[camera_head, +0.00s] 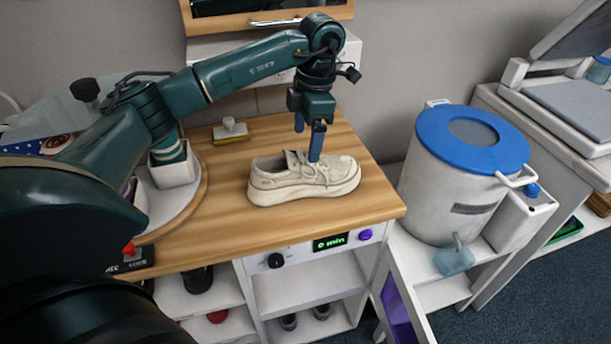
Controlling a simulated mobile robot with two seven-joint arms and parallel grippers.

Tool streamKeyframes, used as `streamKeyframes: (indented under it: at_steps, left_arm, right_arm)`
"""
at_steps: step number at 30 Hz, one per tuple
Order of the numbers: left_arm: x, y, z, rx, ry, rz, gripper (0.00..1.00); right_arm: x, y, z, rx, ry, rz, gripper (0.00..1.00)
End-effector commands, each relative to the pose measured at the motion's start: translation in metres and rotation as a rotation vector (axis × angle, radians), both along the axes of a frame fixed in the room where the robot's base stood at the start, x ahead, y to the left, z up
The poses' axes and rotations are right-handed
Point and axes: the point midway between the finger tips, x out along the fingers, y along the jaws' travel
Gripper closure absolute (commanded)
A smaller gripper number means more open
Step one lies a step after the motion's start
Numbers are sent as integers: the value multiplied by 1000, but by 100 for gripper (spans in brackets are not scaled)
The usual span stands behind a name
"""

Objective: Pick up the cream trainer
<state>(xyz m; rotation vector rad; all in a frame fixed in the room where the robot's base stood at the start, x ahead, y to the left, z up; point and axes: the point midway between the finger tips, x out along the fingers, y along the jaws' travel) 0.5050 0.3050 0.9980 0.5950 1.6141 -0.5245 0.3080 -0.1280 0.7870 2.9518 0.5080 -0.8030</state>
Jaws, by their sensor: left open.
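The cream trainer (285,185) lies sole down on the wooden counter top (345,207), its toe to the right. My left gripper (308,146) points down over the trainer's laces and tongue. Its two blue fingers are apart, one in front of the other in this view, and nothing is clearly held. The nearer finger overlaps the front of the laces; I cannot tell whether it touches the shoe. My right gripper is not in view.
A round white tray (185,208) with a striped cup stands left of the trainer. A brush (230,130) lies behind it. A white drum with a blue lid (433,138) stands right of the counter. The counter's front right is bare.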

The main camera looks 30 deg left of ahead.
Motion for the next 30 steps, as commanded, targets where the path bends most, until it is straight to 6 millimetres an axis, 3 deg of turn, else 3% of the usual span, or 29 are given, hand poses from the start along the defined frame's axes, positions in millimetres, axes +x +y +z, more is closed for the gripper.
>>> streamKeyframes:
  at_steps: [5,13,22,30]
  left_arm:
    - [-2,-1,-12,0,3,-2,19]
    - [-8,-2,-50,0,3,-1,19]
    - [-8,-1,-57,-2,0,-2,19]
    - [-8,-1,-57,-2,0,-2,40]
  right_arm:
    - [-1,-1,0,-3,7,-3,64]
    - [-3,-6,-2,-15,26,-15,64]
    - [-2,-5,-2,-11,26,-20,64]
    - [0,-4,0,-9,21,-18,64]
